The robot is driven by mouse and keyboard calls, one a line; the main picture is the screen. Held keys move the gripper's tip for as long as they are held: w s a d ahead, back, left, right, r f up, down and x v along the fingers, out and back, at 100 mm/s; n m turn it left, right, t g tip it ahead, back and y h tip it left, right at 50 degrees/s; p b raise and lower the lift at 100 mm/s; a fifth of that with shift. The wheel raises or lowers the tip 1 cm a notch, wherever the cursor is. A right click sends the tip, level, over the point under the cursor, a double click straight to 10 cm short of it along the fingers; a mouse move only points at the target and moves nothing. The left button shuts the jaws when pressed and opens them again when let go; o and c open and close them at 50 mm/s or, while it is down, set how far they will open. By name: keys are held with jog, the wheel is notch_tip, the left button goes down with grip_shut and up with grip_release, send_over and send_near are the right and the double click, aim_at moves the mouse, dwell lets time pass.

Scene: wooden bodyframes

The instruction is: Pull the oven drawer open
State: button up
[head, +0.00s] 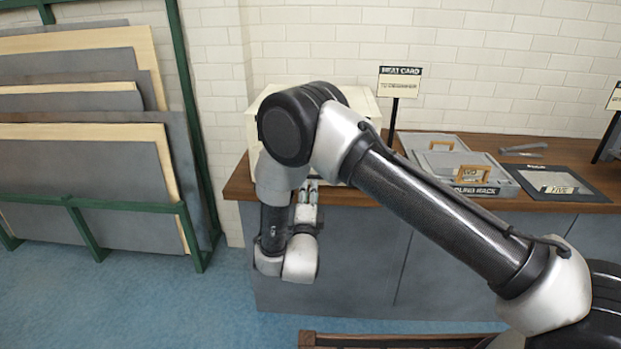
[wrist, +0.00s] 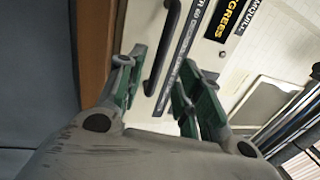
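The oven is a cream box (head: 366,100) on the wooden counter, largely hidden behind my arm in the head view. In the wrist view, its cream front (wrist: 206,48) fills the upper middle and carries a long dark bar handle (wrist: 163,45). My gripper (wrist: 160,68) is open, with its green-padded fingers apart on either side of the handle's lower part in the picture. I see nothing held. I cannot tell how far the fingertips are from the handle or whether they touch it. The drawer's edges are not clear in either view.
The wooden counter (head: 480,145) stands on grey cabinets (head: 350,255). To the right are a sign reading "NEXT CARD" (head: 399,82), a grey tray (head: 450,165) and a dark mat (head: 560,180). A green rack of panels (head: 75,203) stands left. Blue floor lies in front.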

aim_at(311, 177)
jog(key=w, duration=0.2)
jog(key=w+r, duration=0.1)
jog(key=w, duration=0.4)
jog(key=shift+d+r, duration=0.1)
jog(key=shift+r, duration=0.05)
grip_shut()
